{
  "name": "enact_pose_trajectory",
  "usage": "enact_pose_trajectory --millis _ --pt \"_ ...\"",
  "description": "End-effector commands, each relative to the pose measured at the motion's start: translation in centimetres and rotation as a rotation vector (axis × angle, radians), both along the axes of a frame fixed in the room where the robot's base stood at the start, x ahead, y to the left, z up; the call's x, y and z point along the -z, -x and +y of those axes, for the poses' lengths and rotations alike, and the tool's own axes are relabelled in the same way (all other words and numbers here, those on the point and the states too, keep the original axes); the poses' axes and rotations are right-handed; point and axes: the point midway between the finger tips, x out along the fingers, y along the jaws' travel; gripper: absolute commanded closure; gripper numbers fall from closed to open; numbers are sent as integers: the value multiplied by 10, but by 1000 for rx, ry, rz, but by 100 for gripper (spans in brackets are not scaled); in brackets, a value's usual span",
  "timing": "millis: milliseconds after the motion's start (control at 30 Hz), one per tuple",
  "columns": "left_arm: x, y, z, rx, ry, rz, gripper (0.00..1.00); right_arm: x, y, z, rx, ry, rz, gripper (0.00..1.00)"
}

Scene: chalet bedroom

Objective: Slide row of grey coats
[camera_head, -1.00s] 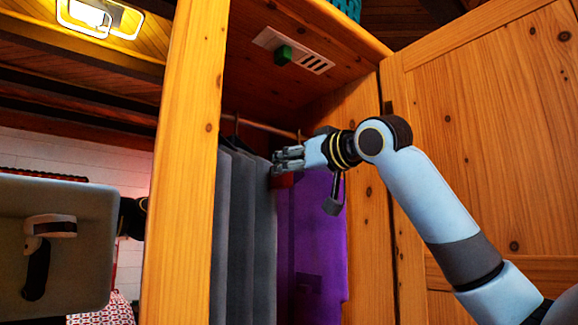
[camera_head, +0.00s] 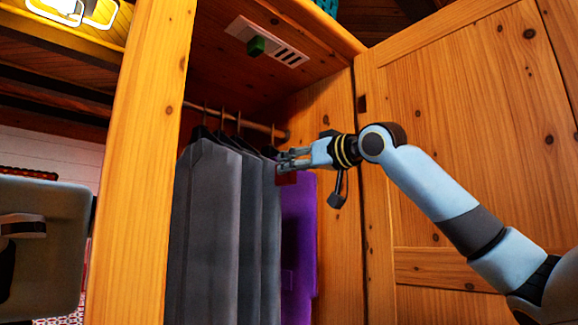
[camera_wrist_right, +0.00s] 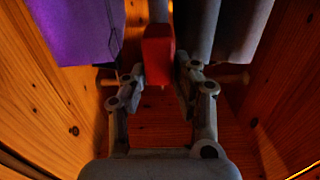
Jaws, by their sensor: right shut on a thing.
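A row of grey coats (camera_head: 212,230) hangs in the open wardrobe from hangers on a wooden rail (camera_head: 255,125). A purple garment (camera_head: 298,240) hangs at their right, partly hidden by them. My right gripper (camera_head: 283,165) is at the upper right edge of the row. In the right wrist view my gripper (camera_wrist_right: 160,85) is shut on a small red block (camera_wrist_right: 159,52) between its fingers. The grey coats (camera_wrist_right: 240,30) show right of the block there and the purple garment (camera_wrist_right: 72,30) left. My left gripper is not in view.
The wardrobe's front post (camera_head: 140,170) stands left of the coats and hides what is behind it. The open door (camera_head: 470,130) is at the right, behind my right arm.

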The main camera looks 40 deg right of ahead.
Motion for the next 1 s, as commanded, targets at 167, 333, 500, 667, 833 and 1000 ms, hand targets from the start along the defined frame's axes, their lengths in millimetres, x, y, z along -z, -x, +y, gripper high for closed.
enact_pose_trajectory --millis 167,333,500,667,833,1000 --pt "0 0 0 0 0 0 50 0 0 0 0 -1 -1 58" --pt "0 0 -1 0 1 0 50 0 0 0 0 -1 -1 50" --pt "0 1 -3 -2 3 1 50 -1 0 1 0 -1 -1 50" --pt "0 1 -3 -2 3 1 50 -18 0 1 0 -3 -6 50" --pt "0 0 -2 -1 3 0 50 -50 0 1 -2 -5 -8 50" --pt "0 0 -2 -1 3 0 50 -80 0 1 -3 -3 -6 50"
